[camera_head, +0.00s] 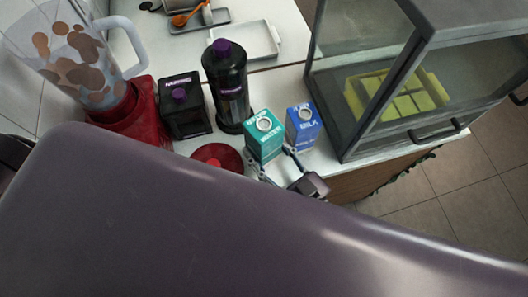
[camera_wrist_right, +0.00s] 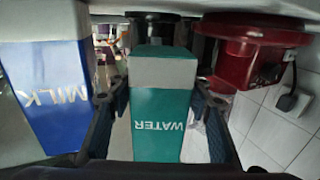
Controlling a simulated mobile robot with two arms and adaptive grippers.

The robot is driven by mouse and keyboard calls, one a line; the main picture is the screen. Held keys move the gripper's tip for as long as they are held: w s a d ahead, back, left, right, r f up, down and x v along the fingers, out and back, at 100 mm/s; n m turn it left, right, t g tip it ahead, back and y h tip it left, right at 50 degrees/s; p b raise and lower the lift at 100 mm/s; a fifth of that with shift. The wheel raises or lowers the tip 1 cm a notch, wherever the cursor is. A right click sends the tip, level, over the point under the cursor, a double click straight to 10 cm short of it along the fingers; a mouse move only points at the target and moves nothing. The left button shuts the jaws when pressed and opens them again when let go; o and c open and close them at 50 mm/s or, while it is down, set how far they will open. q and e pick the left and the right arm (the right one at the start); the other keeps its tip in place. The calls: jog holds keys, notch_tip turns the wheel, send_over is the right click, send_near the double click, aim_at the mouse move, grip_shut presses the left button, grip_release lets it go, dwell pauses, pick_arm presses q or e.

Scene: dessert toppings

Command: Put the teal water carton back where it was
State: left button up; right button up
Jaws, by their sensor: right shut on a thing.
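The teal water carton (camera_head: 264,137) stands upright near the counter's front edge, just left of the blue milk carton (camera_head: 303,127). My right gripper (camera_head: 272,163) is shut on the water carton, one finger on each side. In the right wrist view, which looks upside down, the water carton (camera_wrist_right: 162,105) fills the space between the fingers of the gripper (camera_wrist_right: 160,112). The milk carton (camera_wrist_right: 48,90) is close beside one finger there. I cannot tell whether the water carton's base touches the counter. My left gripper is not in view.
A red round lid-like object (camera_head: 217,157) lies left of the water carton. A dark bottle (camera_head: 227,88), a black box (camera_head: 184,107) and a blender with a red base (camera_head: 130,115) stand behind and left. A glass display case (camera_head: 345,125) stands right of the milk.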

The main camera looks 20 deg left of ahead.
jog(key=shift+f, duration=1.9)
jog(key=shift+f, duration=0.1)
jog(key=o, duration=1.2)
jog(key=shift+c, duration=0.2)
jog(key=shift+r, duration=0.2)
jog(key=b+v, duration=0.2)
jog(key=v, duration=1)
jog(key=shift+f, duration=0.15)
